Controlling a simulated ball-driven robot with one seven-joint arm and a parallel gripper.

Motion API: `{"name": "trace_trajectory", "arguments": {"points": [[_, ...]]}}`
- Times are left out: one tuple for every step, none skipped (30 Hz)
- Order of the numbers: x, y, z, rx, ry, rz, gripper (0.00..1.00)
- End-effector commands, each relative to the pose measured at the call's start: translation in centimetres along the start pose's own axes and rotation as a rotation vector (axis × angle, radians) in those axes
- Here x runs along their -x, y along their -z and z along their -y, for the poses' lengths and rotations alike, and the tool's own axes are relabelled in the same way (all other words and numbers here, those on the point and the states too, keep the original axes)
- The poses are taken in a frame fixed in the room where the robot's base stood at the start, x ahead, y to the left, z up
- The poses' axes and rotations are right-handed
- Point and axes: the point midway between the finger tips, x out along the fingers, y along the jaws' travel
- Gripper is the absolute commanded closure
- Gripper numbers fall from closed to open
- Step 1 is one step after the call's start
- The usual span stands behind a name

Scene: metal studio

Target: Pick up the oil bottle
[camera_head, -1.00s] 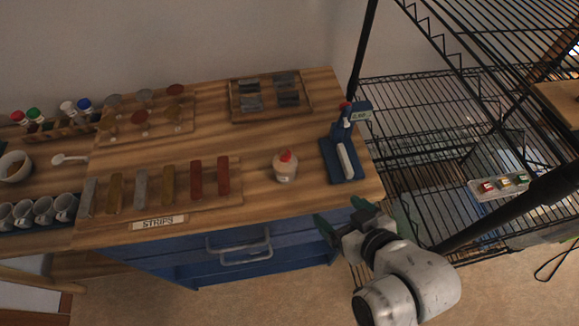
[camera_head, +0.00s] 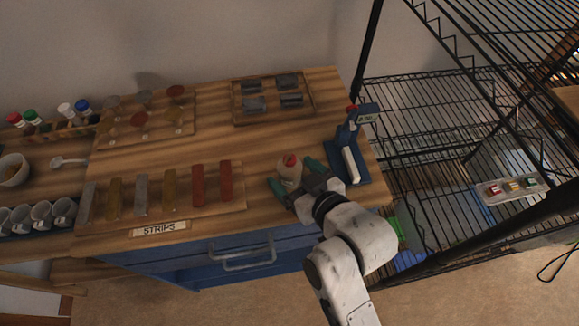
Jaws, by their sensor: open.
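The oil bottle (camera_head: 288,171) is a small pale bottle with a red cap. It stands upright on the wooden worktop (camera_head: 225,130), toward the front right. My gripper (camera_head: 296,177) is open at the bottle, with one green-tipped finger on its left front side and the other on its right. My gripper hides the bottle's lower part, and I cannot tell whether the fingers touch it.
A blue stand with a display (camera_head: 352,160) is close on the right. A board of coloured strips (camera_head: 190,190) lies to the left, and a tray of metal blocks (camera_head: 272,98) behind. A black wire shelf (camera_head: 420,110) stands right of the worktop.

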Motion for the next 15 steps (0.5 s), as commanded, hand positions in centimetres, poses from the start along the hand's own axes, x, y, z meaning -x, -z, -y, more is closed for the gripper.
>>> {"name": "trace_trajectory", "arguments": {"points": [[-0.7, 0.1, 0.0, 0.001, 0.001, 0.001, 0.14], [-1.2, 0.1, 0.0, 0.001, 0.001, 0.001, 0.14], [-1.8, 0.2, 0.0, 0.001, 0.0, 0.0, 0.14], [-2.2, 0.1, -0.1, 0.001, 0.0, 0.001, 0.14], [-2.6, 0.1, 0.0, 0.001, 0.0, 0.001, 0.14], [-3.1, 0.1, -0.1, 0.002, 0.0, 0.001, 0.14], [-3.4, 0.1, -0.1, 0.002, 0.0, 0.0, 0.14], [-3.6, 0.1, 0.0, 0.002, 0.0, 0.0, 0.14], [-3.9, 0.0, 0.0, 0.001, 0.0, 0.001, 0.14], [-4.0, 0.0, 0.0, 0.001, 0.0, 0.001, 0.14], [-4.1, 0.0, 0.0, 0.001, 0.0, 0.001, 0.14], [-4.2, 0.0, 0.0, 0.001, 0.0, 0.001, 0.14], [-4.2, 0.0, 0.0, 0.001, 0.0, 0.001, 0.14], [-4.2, 0.0, 0.0, 0.001, 0.0, 0.001, 0.14], [-4.1, 0.0, 0.0, 0.001, 0.0, 0.001, 0.14]]}}
